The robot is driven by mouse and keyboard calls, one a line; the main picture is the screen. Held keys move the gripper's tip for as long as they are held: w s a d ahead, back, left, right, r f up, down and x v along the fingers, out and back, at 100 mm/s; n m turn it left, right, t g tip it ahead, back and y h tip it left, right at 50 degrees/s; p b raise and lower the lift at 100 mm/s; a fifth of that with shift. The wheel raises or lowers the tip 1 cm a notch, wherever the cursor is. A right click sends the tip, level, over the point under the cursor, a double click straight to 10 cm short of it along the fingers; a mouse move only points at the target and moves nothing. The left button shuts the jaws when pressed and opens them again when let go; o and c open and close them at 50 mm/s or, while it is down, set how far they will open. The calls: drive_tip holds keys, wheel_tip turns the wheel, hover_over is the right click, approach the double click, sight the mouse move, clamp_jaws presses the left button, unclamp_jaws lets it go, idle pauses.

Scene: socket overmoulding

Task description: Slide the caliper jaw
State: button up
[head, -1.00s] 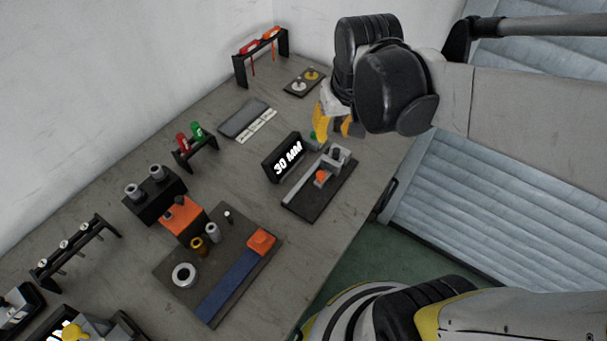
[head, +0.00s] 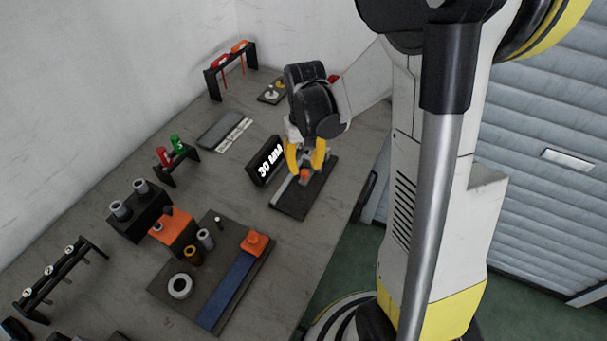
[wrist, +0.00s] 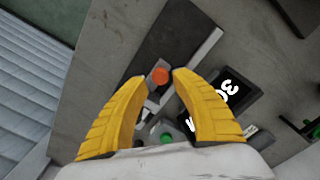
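The caliper fixture has a dark base plate (head: 292,206) with a pale grey rail along it. Its sliding jaw carries an orange knob (head: 305,174), which also shows in the wrist view (wrist: 160,75). A black display (head: 265,162) reading "30 MM" stands beside the fixture. My gripper (head: 306,170) points down over the jaw with its yellow fingers apart. In the wrist view its fingertips (wrist: 159,77) sit on either side of the orange knob, with a small gap showing at each side. I cannot tell how far the fingertips are above or below the knob's top.
A green button (wrist: 166,138) shows between the finger bases. On the bench to the left stand a plate with a blue strip and orange block (head: 255,243), a black block with grey cylinders (head: 140,213) and small racks. Bare bench lies between these and the fixture.

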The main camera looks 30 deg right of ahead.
drive_tip(key=shift+f+b, duration=0.35)
drive_tip(key=shift+f, duration=0.9)
clamp_jaws()
drive_tip(key=shift+s+a, duration=0.5)
drive_tip(key=shift+a, duration=0.2)
drive_tip(key=shift+s+a, duration=0.45)
drive_tip(key=shift+a, duration=0.25)
unclamp_jaws()
drive_tip(key=shift+a, duration=0.15)
